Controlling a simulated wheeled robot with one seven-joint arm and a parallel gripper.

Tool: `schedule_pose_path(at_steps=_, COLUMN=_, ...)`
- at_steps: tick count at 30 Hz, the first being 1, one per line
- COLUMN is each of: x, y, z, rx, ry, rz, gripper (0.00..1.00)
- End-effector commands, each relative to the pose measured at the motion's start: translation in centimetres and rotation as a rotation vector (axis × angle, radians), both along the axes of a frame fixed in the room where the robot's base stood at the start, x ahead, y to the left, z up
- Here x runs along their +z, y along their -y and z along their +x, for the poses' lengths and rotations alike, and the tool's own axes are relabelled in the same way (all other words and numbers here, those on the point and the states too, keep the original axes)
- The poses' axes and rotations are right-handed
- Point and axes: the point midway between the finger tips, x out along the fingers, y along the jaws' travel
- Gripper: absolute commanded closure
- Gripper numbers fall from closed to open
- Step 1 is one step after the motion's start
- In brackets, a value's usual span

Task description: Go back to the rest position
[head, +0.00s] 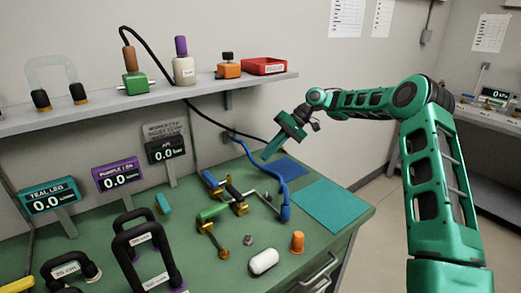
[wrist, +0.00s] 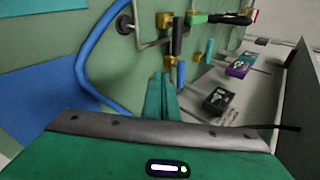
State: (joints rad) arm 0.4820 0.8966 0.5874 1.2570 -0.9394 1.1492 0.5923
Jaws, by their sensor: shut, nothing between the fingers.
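My gripper (head: 272,150) is at the end of my green arm, above the back part of the green bench (head: 325,240) near the wall. In the wrist view the two teal fingers (wrist: 161,92) lie close together, shut, with nothing between them. In the head view it hangs over the area behind the blue mat (head: 290,167), pointing down to the left. A blue hose (head: 270,180) runs on the bench below it, and the hose also shows in the wrist view (wrist: 84,72). No rest position marker is visible.
A shelf (head: 200,92) with several devices is on the wall, left of my gripper. A teal mat (head: 330,204) lies at the right.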

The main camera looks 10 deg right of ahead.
Motion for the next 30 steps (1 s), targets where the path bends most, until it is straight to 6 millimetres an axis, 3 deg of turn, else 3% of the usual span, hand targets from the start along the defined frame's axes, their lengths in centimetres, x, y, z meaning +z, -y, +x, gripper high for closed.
schedule_pose_path(at_steps=5, x=0.5, y=0.2, z=-1.6, rx=-0.010, ry=-0.011, rz=-0.075, gripper=1.00)
schedule_pose_path(at_steps=11, x=1.1, y=1.9, z=-5.5, rx=-0.054, ry=-0.031, rz=-0.242, gripper=1.00)
schedule_pose_path(at_steps=20, x=2.7, y=7.0, z=-12.6, rx=-0.177, ry=-0.051, rz=-0.476, gripper=1.00)
schedule_pose_path(at_steps=30, x=5.0, y=14.2, z=-23.2, rx=-0.366, ry=-0.066, rz=-0.678, gripper=1.00)
